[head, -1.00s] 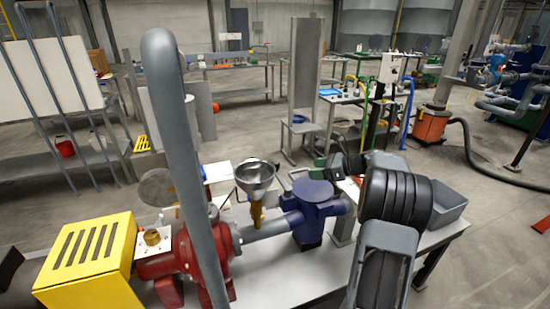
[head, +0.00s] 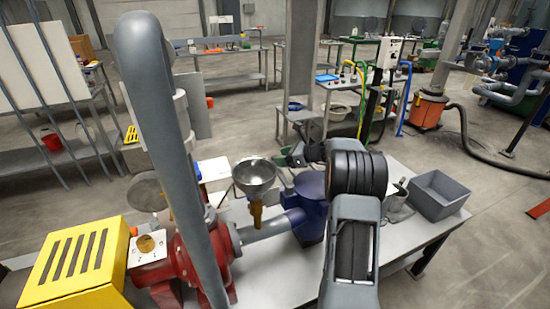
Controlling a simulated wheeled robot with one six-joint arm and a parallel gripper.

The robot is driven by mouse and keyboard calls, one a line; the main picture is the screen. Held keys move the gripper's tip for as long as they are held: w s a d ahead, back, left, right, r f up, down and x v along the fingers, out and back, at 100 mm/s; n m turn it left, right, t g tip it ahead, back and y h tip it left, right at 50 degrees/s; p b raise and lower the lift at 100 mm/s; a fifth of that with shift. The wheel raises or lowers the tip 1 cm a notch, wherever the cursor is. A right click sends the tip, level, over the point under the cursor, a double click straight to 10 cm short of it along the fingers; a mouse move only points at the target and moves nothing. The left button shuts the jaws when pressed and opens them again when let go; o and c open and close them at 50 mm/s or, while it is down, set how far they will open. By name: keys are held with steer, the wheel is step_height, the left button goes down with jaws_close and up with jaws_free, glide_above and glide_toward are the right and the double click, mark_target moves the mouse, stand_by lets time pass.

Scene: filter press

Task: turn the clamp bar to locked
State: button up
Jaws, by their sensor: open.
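I cannot make out the clamp bar or its position; my arm covers part of the bench. A dark blue vessel (head: 309,190) stands on the bench, partly hidden by my arm, with a pipe running left to a red pump (head: 205,248). My gripper (head: 290,157) shows small beyond my dark wrist, behind the blue vessel in the picture. It is open; its fingers are hard to tell from the small green and grey parts there. I see no contact with anything.
A metal funnel (head: 254,174) stands above the pipe. A yellow slotted guard (head: 75,262) is at the left. A tall grey bent tube (head: 160,120) crosses the near view. A grey bin (head: 440,195) sits at the bench's right end. Open floor lies to the right.

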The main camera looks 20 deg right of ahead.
steer(key=shift+x, duration=1.65)
jaws_close()
